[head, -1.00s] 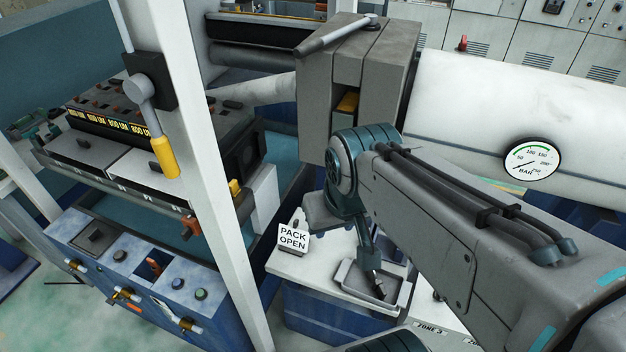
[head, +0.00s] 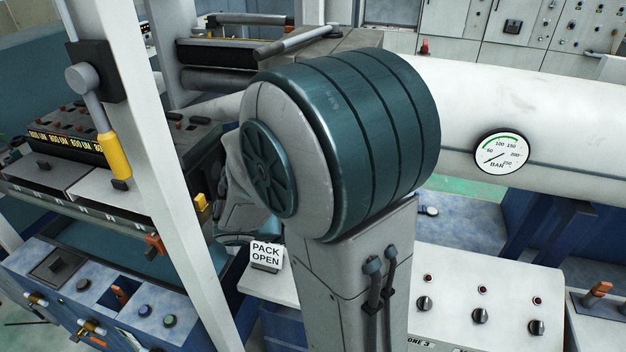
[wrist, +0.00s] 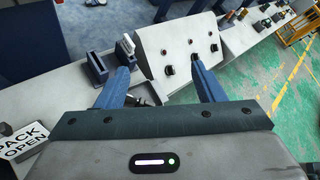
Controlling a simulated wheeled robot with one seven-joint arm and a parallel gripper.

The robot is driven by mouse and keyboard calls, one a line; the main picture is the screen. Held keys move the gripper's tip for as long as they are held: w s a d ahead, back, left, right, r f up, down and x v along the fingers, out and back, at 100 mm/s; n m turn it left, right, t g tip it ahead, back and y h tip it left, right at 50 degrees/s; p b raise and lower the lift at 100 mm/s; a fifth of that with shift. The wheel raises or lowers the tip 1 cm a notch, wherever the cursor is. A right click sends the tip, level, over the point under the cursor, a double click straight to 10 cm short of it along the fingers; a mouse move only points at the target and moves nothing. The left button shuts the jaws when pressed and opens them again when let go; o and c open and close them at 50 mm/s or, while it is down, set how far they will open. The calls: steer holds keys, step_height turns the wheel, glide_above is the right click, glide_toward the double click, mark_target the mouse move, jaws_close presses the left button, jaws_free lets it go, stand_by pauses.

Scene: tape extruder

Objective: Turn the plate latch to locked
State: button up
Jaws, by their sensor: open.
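No part is marked as the plate latch, and I cannot tell for certain which one it is. A long grey bar handle (head: 300,40) lies across the top of the grey block (head: 350,40), which my arm mostly hides in the head view. A lever with a yellow grip (head: 115,156) hangs from a dark mount on the white post. My gripper (wrist: 160,68) is open and empty in the wrist view, its two blue fingers spread above the pale bench. In the head view my arm hides the fingers.
A "PACK OPEN" sign (head: 266,254) stands on the bench; the wrist view shows it at lower left (wrist: 25,140). A sloped panel with knobs (head: 485,300) is to the right. A white cylinder with a pressure gauge (head: 502,152) lies behind my arm. The white post (head: 160,150) stands left.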

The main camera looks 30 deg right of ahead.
steer(key=w+f+n+t+h+b, duration=0.2)
steer(key=w+f+n+t+h, duration=0.15)
steer(key=w+n, duration=0.4)
steer(key=w+f+n+t+h+b, duration=0.15)
steer(key=w+n+t, duration=0.25)
steer(key=n, duration=0.6)
steer(key=p+x, duration=0.1)
steer(key=x, duration=1.3)
steer(key=shift+f, duration=0.4)
steer(key=shift+s, duration=0.1)
steer(key=shift+c, duration=0.3)
steer(key=c, duration=0.8)
